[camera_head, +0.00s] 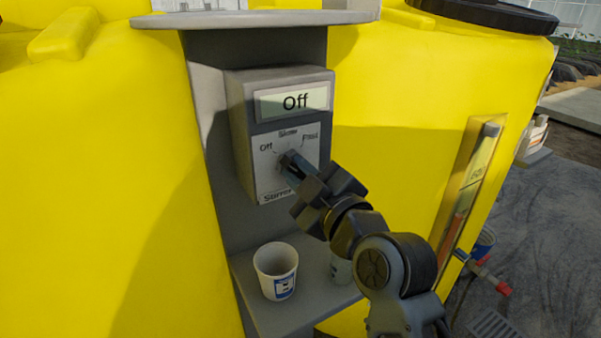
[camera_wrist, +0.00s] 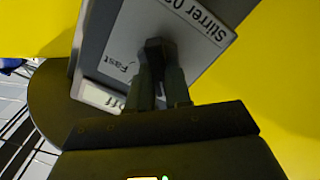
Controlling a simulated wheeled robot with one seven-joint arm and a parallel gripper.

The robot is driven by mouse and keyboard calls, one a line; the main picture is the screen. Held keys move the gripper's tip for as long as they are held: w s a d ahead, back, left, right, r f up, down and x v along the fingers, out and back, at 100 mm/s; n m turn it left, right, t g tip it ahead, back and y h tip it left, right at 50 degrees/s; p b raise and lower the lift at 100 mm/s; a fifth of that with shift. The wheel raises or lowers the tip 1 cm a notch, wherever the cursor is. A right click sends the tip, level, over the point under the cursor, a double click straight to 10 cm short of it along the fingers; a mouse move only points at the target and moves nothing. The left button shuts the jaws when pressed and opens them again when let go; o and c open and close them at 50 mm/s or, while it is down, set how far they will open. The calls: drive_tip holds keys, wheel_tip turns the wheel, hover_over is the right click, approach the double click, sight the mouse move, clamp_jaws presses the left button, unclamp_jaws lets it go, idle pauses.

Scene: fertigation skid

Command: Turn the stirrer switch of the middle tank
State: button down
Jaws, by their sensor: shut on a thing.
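The grey stirrer switch box (camera_head: 240,125) is mounted on a grey panel between two yellow tank bodies. Its display (camera_head: 295,101) reads "Off". The white dial plate (camera_head: 265,170) below carries the marks Off, Slow and Fast and the label "Stirrer", partly hidden. My gripper (camera_head: 288,160) reaches in from the lower right and is shut on the dark knob at the plate's middle. In the wrist view the plate appears upside down, with "Stirrer" and "Fast" legible, and my fingers close around the dark knob (camera_wrist: 155,50). The knob's exact pointing direction is hidden by my fingers.
A white cup (camera_head: 276,270) with a blue label stands on the grey shelf (camera_head: 260,305) below the box. A second cup is partly behind my arm. A level gauge (camera_head: 470,185) is on the right tank. A grey ledge (camera_head: 250,19) overhangs the box.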

drive_tip(key=m+p, duration=0.1)
drive_tip(key=m, duration=0.3)
drive_tip(key=shift+d+r, duration=0.1)
drive_tip(key=shift+w+d+m+p, duration=0.1)
drive_tip(key=shift+m+p, duration=1.5)
drive_tip(key=shift+m, duration=1.75)
drive_tip(key=shift+w+d+m+p, duration=0.1)
drive_tip(key=shift+m+p, duration=1.45)
drive_tip(key=shift+m, duration=1.8)
drive_tip(key=c, duration=1.1)
unclamp_jaws()
drive_tip(key=shift+o, duration=0.2)
